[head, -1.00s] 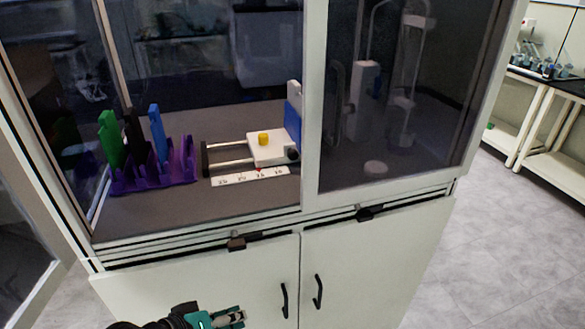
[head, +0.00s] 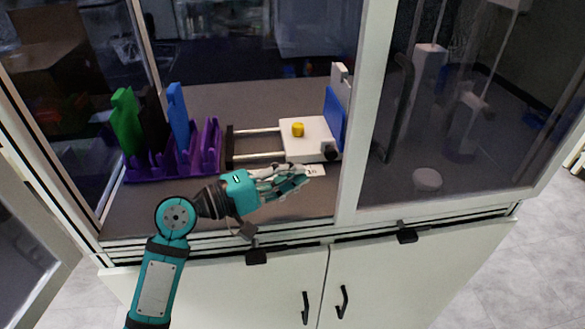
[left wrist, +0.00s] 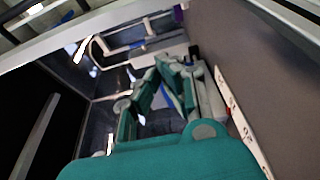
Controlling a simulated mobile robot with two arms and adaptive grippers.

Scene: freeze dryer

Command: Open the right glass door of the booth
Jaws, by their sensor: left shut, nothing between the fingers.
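The right glass door (head: 460,130) of the booth is a dark pane in a pale frame and looks closed. A dark vertical bar like a handle (head: 397,105) shows along its left side. My left gripper (head: 303,181) is shut and empty. In the head view it is left of the central post (head: 358,130), in front of the white slide device, and apart from the right door. In the left wrist view the teal fingers (left wrist: 170,70) show close to a marked white strip (left wrist: 240,125). My right gripper is not in view.
A purple rack (head: 170,165) with upright coloured pieces and a white slide device (head: 310,138) with a yellow knob stand left of the post. A framed pane (head: 30,250) stands out at far left. Below are black tabs (head: 407,236) and a cabinet with handles (head: 342,301).

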